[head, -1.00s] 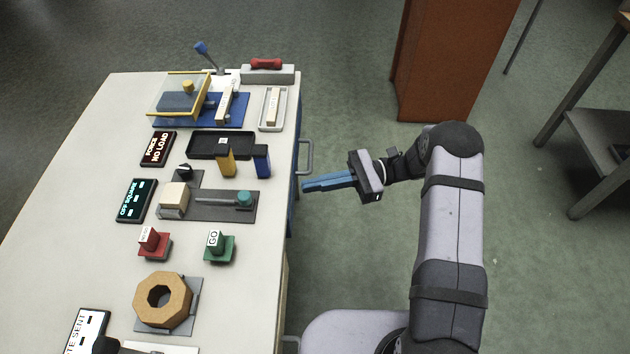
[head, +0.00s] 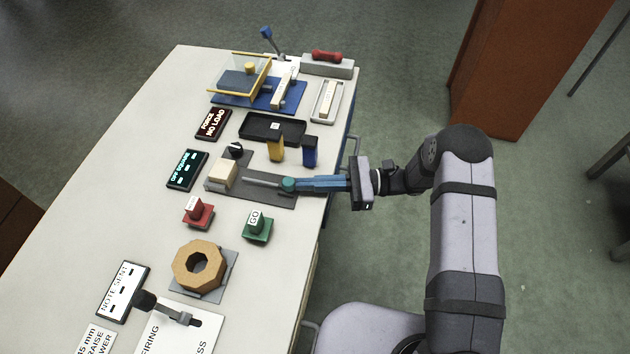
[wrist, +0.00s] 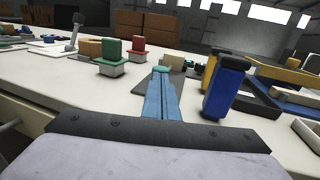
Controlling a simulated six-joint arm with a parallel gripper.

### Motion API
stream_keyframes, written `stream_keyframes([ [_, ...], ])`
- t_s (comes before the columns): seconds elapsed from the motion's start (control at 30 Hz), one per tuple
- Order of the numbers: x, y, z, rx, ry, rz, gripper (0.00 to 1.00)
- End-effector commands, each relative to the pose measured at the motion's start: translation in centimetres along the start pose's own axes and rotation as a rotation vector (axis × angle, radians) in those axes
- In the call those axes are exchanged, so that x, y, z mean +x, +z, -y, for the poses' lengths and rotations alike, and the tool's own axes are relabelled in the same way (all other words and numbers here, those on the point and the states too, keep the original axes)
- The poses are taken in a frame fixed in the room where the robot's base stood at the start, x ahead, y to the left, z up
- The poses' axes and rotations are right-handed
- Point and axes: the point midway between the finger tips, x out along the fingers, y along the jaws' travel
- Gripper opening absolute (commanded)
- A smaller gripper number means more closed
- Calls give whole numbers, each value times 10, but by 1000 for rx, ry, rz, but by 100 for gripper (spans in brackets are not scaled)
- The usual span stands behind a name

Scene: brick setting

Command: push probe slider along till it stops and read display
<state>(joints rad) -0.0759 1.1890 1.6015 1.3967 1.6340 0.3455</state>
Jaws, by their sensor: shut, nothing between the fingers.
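The probe slider is a teal round knob (head: 288,184) on a rail, on a dark grey base plate (head: 272,197). A thin rod runs left from the knob toward a cream block (head: 222,175). The display (head: 187,170) left of the plate reads "OFF SQUARE" with further small marks that I cannot read. My gripper (head: 298,184) is shut and empty, its blue fingers level over the plate, with the tips at the knob's right side. In the wrist view the fingertips (wrist: 160,72) meet the teal knob, which they partly hide; I cannot tell whether they press on it.
Blue (head: 309,151) and yellow (head: 275,147) upright blocks stand close behind the fingers, by a black tray (head: 258,127). Green "GO" (head: 257,226) and red (head: 198,212) buttons stand in front. A "FORCE NO LOAD" display (head: 213,124) is farther back.

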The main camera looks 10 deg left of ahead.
Motion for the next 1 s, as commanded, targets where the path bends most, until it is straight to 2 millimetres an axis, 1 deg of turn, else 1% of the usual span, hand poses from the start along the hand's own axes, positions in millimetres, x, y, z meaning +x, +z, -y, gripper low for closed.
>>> stream_keyframes([
  [0.27,3,0,0,0,1,0,0],
  [0.4,20,-1,5,-1,4,0,0],
  [0.5,28,0,7,-1,2,1,0],
  [0.83,27,0,8,0,0,0,0],
  [1.0,18,0,8,-1,-1,0,0],
])
